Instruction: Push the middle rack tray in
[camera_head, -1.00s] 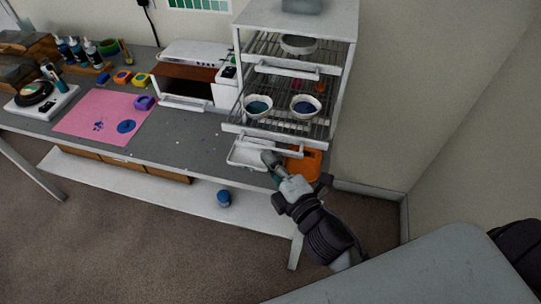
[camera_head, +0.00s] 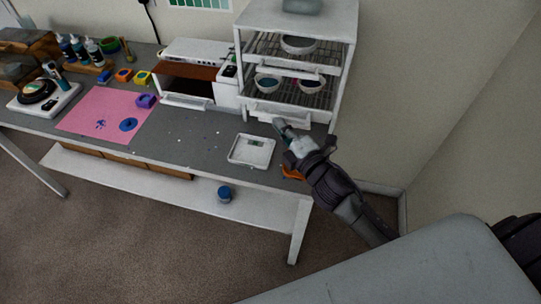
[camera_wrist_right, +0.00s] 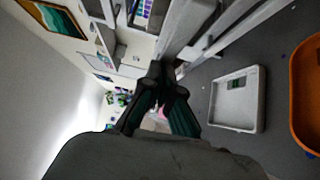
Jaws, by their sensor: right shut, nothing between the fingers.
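The white drying rack (camera_head: 340,75) stands at the right end of the bench. Its middle tray (camera_head: 300,103) is a wire shelf holding two white bowls (camera_head: 267,84) (camera_head: 308,86), with blue-green and dark contents. The tray sits mostly inside the rack, its white front handle (camera_head: 298,117) at the rack's front. My right gripper (camera_head: 279,123) is shut and empty, its fingertips at the handle; exact contact is hard to tell. In the right wrist view the shut fingers (camera_wrist_right: 160,82) point toward white rack parts. My left gripper is not in view.
The upper tray (camera_head: 290,70) holds one bowl (camera_head: 299,44). A white oven-like box (camera_head: 196,75) stands left.

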